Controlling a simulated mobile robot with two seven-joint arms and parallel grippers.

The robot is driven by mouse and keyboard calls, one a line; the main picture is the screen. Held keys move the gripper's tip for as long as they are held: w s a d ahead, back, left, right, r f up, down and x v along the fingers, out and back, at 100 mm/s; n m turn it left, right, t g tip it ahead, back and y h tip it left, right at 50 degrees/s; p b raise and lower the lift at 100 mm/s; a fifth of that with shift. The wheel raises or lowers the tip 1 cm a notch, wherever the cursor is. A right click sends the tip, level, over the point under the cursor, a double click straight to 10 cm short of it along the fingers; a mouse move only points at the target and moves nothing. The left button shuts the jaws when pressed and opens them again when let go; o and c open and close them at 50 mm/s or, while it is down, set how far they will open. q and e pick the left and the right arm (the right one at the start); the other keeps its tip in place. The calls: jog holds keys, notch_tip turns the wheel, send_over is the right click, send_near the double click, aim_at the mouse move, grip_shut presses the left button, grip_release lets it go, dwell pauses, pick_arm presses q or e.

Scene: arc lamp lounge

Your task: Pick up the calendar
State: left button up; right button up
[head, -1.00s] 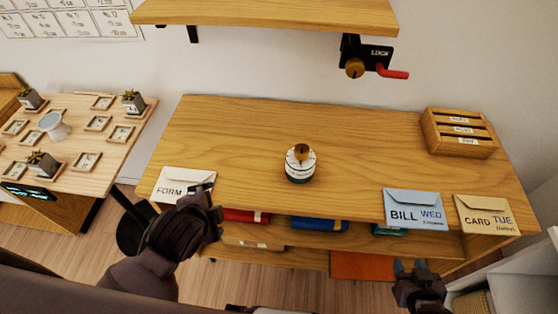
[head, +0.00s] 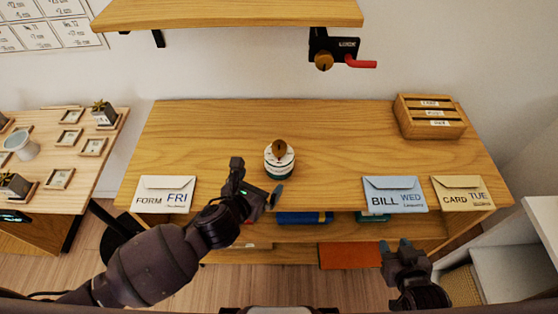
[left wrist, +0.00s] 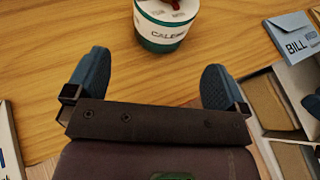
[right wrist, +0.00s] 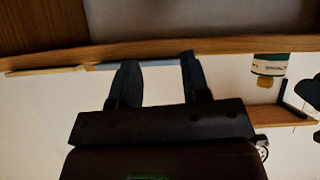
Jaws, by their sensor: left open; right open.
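The calendar (head: 279,164) is a small round white and dark green drum with a brown knob on top. It stands upright on the wooden desk (head: 335,130), near the middle. In the left wrist view the calendar (left wrist: 166,24) shows part of its lettering, ahead of the fingers and apart from them. My left gripper (head: 257,189) is open and empty over the desk's front part, just in front of the calendar. My right gripper (head: 395,248) is open and empty in front of the desk's front edge, below the blue envelope. The calendar also shows in the right wrist view (right wrist: 269,66).
Envelopes lie along the front edge: FORM FRI (head: 164,194), BILL WED (head: 394,194) and CARD TUE (head: 462,193). A wooden letter box (head: 430,117) stands at the back right. A shelf (head: 230,12) with a red-handled lock device (head: 335,50) hangs above. The desk left of the calendar is clear.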

aim_at(272, 170)
pick_arm(q)
jog(key=x, duration=0.4)
jog(key=shift+w+d+f+b, duration=0.15)
jog(key=shift+w+b, duration=0.05)
jog(key=shift+b, duration=0.1)
jog(key=x, duration=0.5)
jog(key=shift+s+d+b, duration=0.1)
jog(key=shift+b, duration=0.3)
jog(key=shift+w+d+f, duration=0.1)
jog(key=shift+w+d, duration=0.05)
jog(key=shift+w, duration=0.1)
pick_arm(e)
notch_tip(272, 170, down, 2)
jog(key=shift+s+f, duration=0.1)
pick_arm(q)
jog(key=c, duration=0.9)
jog(key=shift+c, duration=0.5)
pick_arm(e)
jog(key=shift+s+f, duration=0.3)
jog(key=shift+s, duration=0.25)
